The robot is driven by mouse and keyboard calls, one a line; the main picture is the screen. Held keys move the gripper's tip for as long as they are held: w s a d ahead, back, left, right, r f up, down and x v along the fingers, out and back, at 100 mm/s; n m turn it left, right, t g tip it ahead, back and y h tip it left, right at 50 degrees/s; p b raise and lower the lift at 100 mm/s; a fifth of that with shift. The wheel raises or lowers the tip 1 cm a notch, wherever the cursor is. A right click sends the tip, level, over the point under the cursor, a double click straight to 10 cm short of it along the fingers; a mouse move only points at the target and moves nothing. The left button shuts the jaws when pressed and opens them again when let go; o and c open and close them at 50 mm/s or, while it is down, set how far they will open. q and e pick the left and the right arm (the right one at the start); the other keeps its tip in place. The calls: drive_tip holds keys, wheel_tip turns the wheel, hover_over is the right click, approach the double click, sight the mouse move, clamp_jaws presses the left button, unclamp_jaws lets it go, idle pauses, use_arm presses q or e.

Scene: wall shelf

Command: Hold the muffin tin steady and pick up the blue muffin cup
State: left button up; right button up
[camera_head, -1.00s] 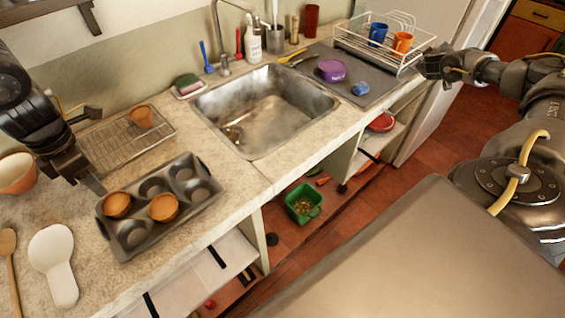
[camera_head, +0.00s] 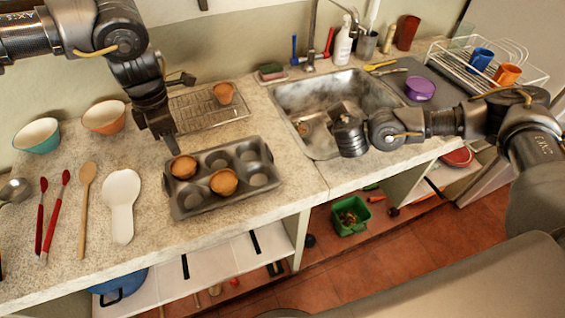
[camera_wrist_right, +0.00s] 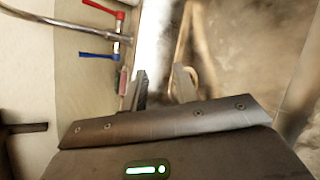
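The dark muffin tin (camera_head: 222,178) sits on the counter left of the sink. Orange-brown cups (camera_head: 224,182) (camera_head: 183,167) stand in two of its pockets; the others look empty. My left gripper (camera_head: 173,143) points down at the tin's back left edge; whether its fingers close on the rim cannot be told. My right gripper (camera_head: 345,112) is over the sink, and its two fingers stand apart with nothing between them in the right wrist view (camera_wrist_right: 162,85). I cannot see the blue muffin cup now; my right arm covers part of the mat beside the sink.
The sink (camera_head: 292,98) lies between the tin and the dark mat (camera_head: 445,92), which bears a purple container (camera_head: 419,88). A dish rack (camera_head: 510,82) holds a blue mug (camera_head: 481,59) and an orange mug (camera_head: 507,74). A wire rack (camera_head: 205,108) with another orange-brown cup (camera_head: 224,93) stands behind the tin.

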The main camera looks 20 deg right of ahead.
sight(267, 147)
drive_tip(key=s+a+n+y, duration=0.1)
drive_tip(key=s+a+n, duration=0.1)
drive_tip(key=a, duration=0.3)
drive_tip(key=s+a+r+n+y, duration=0.1)
drive_tip(key=s+a+n, duration=0.1)
drive_tip(key=a, duration=0.3)
drive_tip(key=s+a+n+y, duration=0.1)
drive_tip(key=s+a+n, duration=0.2)
drive_tip(key=a, duration=0.2)
drive_tip(key=shift+r+n+t, duration=0.25)
drive_tip(key=shift+n+t, duration=0.05)
drive_tip(key=shift+t, duration=0.1)
drive_tip(key=s+a+n, duration=0.1)
drive_tip(key=s+a+n+y, duration=0.1)
drive_tip(key=s+a, duration=0.1)
drive_tip(key=s+a+r+n, duration=0.1)
drive_tip(key=n, duration=0.1)
drive_tip(key=shift+s+a+y, duration=0.4)
drive_tip(key=s+n, duration=0.1)
drive_tip(key=s+a+n, duration=0.1)
drive_tip(key=s+n, duration=0.1)
drive_tip(key=s+a+n+y, duration=0.1)
drive_tip(key=shift+s+a+r+n, duration=0.2)
drive_tip(key=shift+s+r+n, duration=0.05)
drive_tip(key=shift+n, duration=0.05)
drive_tip(key=x, duration=1.1)
clamp_jaws()
drive_tip(key=shift+s, duration=0.1)
